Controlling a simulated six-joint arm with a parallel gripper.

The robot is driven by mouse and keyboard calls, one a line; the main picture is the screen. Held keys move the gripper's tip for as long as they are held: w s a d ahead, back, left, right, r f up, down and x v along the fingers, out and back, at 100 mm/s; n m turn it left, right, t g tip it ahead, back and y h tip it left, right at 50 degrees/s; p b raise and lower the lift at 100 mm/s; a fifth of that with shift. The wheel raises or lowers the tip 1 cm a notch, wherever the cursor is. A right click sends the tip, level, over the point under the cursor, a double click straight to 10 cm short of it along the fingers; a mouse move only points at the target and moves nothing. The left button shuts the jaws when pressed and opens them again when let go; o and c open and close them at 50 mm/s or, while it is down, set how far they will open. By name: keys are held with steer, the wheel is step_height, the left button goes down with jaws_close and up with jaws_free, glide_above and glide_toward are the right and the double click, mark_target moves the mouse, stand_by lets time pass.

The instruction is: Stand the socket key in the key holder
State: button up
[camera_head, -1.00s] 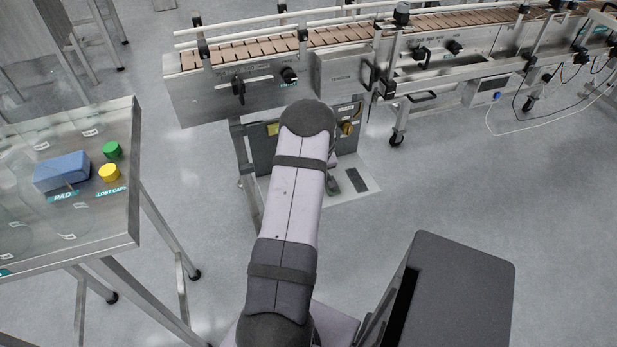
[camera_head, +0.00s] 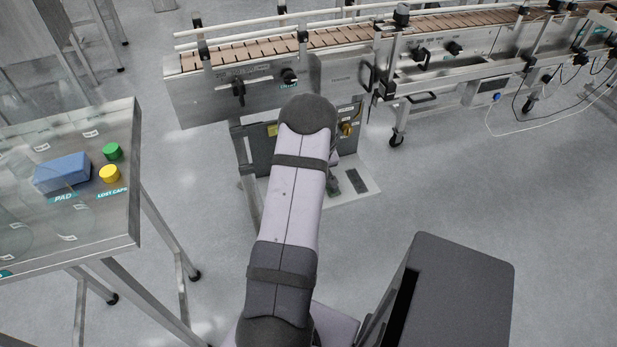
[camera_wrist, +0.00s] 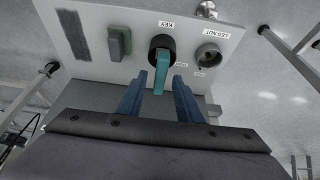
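The socket key (camera_wrist: 162,73), a teal bar, stands in the round black key holder (camera_wrist: 151,45) under the KEY label in the wrist view. Its near end points toward my gripper (camera_wrist: 159,79). My gripper's two blue fingers are open, one on each side of the teal bar, with visible gaps to it. How deep the key sits in the holder cannot be told. In the head view my arm hides the gripper, the key and the holder.
Beside the holder are a grey LEG NUT socket (camera_wrist: 209,56) and a dark block with a green part (camera_wrist: 118,43). The head view shows a conveyor (camera_head: 250,84) behind and a table (camera_head: 105,225) at left with a blue pad (camera_head: 62,172) and caps.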

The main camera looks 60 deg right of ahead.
steer(key=v, duration=0.9)
steer(key=shift+r+p, duration=0.4)
steer(key=shift+s+a, duration=0.1)
